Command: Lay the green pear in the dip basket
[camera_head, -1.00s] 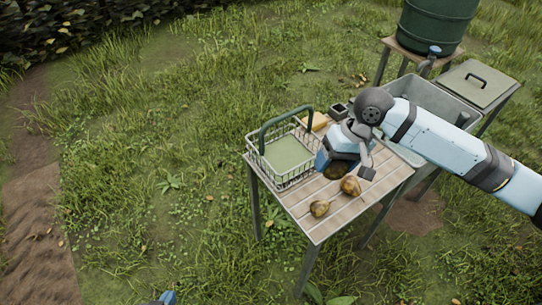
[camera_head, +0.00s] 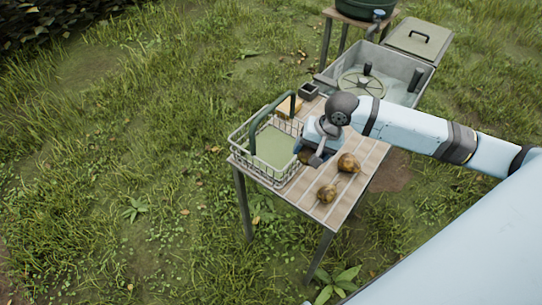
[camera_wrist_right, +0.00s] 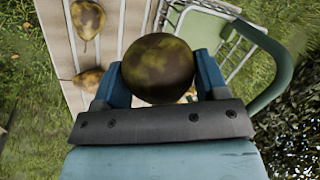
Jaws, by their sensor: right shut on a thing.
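My right gripper (camera_wrist_right: 160,85) is shut on a round, dark olive pear with brown mottling (camera_wrist_right: 158,68). In the head view, my right gripper (camera_head: 308,155) is at the right side of the dip basket, low over the table, and mostly hides the pear. The dip basket (camera_head: 262,174) is a wire basket with a green bottom and a dark green handle, on the table's left end. In the right wrist view, the basket (camera_wrist_right: 237,45) is beyond and right of the pear. I see no pear in its visible part. My left gripper is out of view.
Two brownish pears (camera_head: 348,163) (camera_head: 327,193) lie on the slatted table (camera_head: 305,205), right of the basket. A yellowish block (camera_head: 289,106) and a small dark box (camera_head: 308,91) are behind it. A grey basin (camera_head: 400,78) stands at the back right.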

